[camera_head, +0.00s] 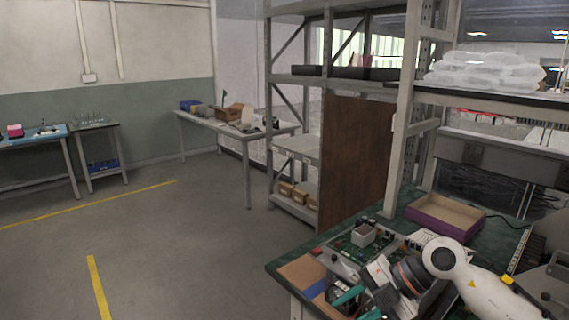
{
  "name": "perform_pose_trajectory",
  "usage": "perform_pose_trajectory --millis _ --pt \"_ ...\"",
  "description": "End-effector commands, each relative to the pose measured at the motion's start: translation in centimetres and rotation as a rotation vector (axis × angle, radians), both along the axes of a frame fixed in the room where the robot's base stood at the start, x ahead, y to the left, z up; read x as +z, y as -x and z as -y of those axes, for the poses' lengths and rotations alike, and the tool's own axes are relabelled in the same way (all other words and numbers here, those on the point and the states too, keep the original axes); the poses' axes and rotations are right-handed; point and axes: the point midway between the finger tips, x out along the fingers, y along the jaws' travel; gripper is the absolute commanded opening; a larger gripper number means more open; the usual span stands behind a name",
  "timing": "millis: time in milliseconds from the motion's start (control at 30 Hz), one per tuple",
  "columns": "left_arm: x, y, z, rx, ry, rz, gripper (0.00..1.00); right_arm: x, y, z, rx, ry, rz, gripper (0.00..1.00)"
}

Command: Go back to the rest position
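My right arm comes in from the lower right, over the green-topped workbench (490,238). My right gripper (357,304) is low over the near left part of the bench, with its two teal fingertips apart. I see nothing clearly held between them, though the clutter behind is hard to make out. My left gripper is out of view.
On the bench are a purple-sided open box (446,217), a small light box (363,234), circuit boards (345,246) and a brown board (301,271). A tall shelf rack (401,130) stands behind. The floor at left is clear.

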Motion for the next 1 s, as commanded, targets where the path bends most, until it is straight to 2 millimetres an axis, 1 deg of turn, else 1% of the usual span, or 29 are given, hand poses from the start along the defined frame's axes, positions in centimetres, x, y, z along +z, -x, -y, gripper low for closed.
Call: perform_pose_trajectory --millis 33,67,100,167,200,233,300,367,433,500,567,600,633,667,700,767,800,867,900,967,1000 --pt "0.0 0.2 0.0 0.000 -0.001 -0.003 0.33 0.3 1.0 -2.7 0.028 -0.131 0.023 0.36" --pt "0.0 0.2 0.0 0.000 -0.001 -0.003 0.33 0.9 1.4 -4.1 0.036 -0.221 0.044 0.36" --pt "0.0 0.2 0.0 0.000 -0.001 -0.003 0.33 1.9 1.9 -5.9 0.034 -0.345 0.073 0.36" --pt "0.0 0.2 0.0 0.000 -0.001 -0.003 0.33 3.7 2.5 -7.9 0.007 -0.530 0.113 0.36" --pt "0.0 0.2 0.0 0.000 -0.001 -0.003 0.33 5.0 2.8 -8.7 -0.028 -0.646 0.136 0.36" --pt "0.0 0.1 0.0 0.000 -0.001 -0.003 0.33 5.9 2.9 -9.1 -0.062 -0.730 0.152 0.36" --pt "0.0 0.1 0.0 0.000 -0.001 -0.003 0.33 7.8 2.7 -9.2 -0.174 -0.910 0.183 0.36" --pt "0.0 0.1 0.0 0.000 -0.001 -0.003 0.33 9.0 2.3 -8.4 -0.296 -1.043 0.199 0.36" --pt "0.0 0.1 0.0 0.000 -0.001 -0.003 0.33 9.5 1.6 -6.8 -0.470 -1.166 0.207 0.36" --pt "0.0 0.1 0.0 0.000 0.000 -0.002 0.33 9.2 0.8 -4.6 -0.669 -1.252 0.199 0.36" --pt "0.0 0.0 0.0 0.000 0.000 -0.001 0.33 7.9 0.2 -2.4 -0.855 -1.291 0.178 0.36" --pt "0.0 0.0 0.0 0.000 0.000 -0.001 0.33 6.7 0.0 -0.9 -0.983 -1.298 0.158 0.36" --pt "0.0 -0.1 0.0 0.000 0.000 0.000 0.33 5.5 0.0 0.3 -1.082 -1.294 0.137 0.36" --pt "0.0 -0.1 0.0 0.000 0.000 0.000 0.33 4.2 0.1 1.4 -1.179 -1.282 0.113 0.36" --pt "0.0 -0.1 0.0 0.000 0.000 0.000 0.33 2.3 0.4 2.8 -1.307 -1.250 0.076 0.36" --pt "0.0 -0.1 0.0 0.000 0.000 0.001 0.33 -1.1 1.4 4.7 -1.493 -1.177 0.006 0.36" --pt "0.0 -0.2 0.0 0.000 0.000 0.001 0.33 -3.5 2.5 5.9 -1.610 -1.109 -0.049 0.36" --pt "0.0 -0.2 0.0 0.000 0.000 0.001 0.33 -7.1 4.6 7.2 -1.766 -0.988 -0.143 0.36" --pt "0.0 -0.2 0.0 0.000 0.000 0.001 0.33 -9.4 6.3 7.9 -1.854 -0.897 -0.207 0.36" --pt "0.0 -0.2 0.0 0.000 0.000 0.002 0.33 -12.1 8.8 8.4 -1.950 -0.767 -0.299 0.36" --pt "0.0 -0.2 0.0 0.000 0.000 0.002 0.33 -13.7 10.5 8.7 -1.996 -0.687 -0.356 0.36"
